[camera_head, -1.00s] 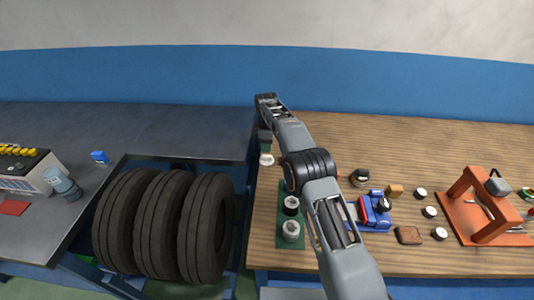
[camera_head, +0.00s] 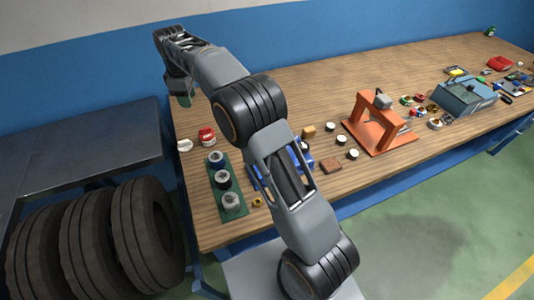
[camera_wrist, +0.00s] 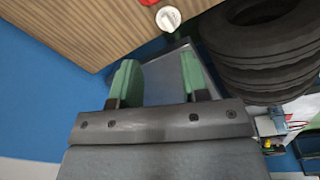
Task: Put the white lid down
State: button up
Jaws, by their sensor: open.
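The white lid (camera_head: 185,145) lies on the wooden table near its left edge, beside a red jar with a pale top (camera_head: 207,137). The lid also shows at the top of the wrist view (camera_wrist: 168,18), on the wood close to the table edge and apart from my fingers. My gripper (camera_head: 184,100) is up at the table's left side, beyond the lid in the head view. In the wrist view my gripper (camera_wrist: 160,80) has its two green fingers spread, with nothing between them.
A green tray (camera_head: 236,214) with several round pieces stands near the lid. An orange press frame (camera_head: 381,124) and small parts are farther right. Black tyres (camera_head: 146,232) stand left of the table, with a dark bench (camera_head: 80,145) behind them.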

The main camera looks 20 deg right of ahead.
jog(key=s+d+r+m+t, duration=0.1)
jog(key=s+d+r+m, duration=0.3)
jog(key=s, duration=0.4)
jog(key=s+d+r+m+t, duration=0.1)
jog(key=s+d+r+m, duration=0.15)
jog(key=s+d, duration=0.4)
jog(key=s+d+f+m, duration=0.1)
jog(key=s+f+m, duration=0.2)
jog(key=s, duration=0.5)
jog(key=s+d+f+m+t, duration=0.1)
jog(key=s+d+f+m, duration=0.1)
jog(key=s, duration=0.7)
notch_tip(320, 180, down, 2)
jog(key=shift+f+m, duration=0.1)
jog(key=shift+m, duration=0.65)
